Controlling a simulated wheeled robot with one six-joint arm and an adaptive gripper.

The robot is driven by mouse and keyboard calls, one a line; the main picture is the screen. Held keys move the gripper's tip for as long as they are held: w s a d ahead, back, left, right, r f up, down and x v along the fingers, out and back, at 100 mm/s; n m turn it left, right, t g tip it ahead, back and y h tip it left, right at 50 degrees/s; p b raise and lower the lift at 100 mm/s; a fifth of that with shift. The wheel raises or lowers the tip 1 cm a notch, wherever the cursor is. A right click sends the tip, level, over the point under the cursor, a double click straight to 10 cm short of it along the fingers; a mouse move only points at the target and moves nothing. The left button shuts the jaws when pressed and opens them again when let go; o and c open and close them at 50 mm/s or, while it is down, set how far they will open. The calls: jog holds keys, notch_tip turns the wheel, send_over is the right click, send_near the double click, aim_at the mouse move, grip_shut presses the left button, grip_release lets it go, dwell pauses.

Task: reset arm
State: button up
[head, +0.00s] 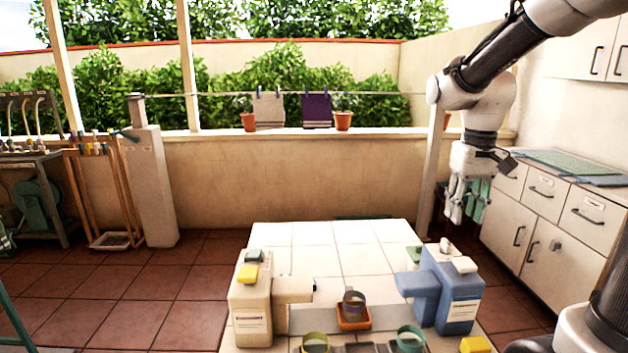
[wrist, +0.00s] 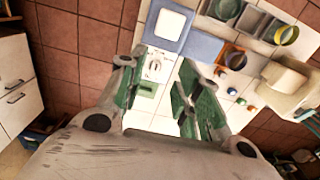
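My gripper (head: 466,201) hangs from my raised arm at the right in the head view, pointing down in the air to the right of the white tiled table (head: 292,235). In the wrist view its green-padded fingers (wrist: 160,98) stand apart with nothing between them. The gripper touches nothing that I can see. Below it on the table stand a blue dispenser (head: 462,283) and, to the left, a cream dispenser (head: 251,312). The blue dispenser also shows beyond the fingers in the wrist view (wrist: 198,43).
An orange dish (head: 353,322) holding a dark ring stands between the dispensers. A green cup (head: 410,339) and an olive cup (head: 315,343) are at the front edge. White cabinets (head: 545,225) stand at the right. The table's back half is mostly clear.

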jog(key=s+d+r+t, duration=0.1)
jog(key=s+r+t, duration=0.2)
jog(key=s, duration=1.3)
jog(key=shift+s+r+t, duration=0.15)
jog(key=shift+s+t, duration=0.05)
jog(key=shift+t, duration=0.5)
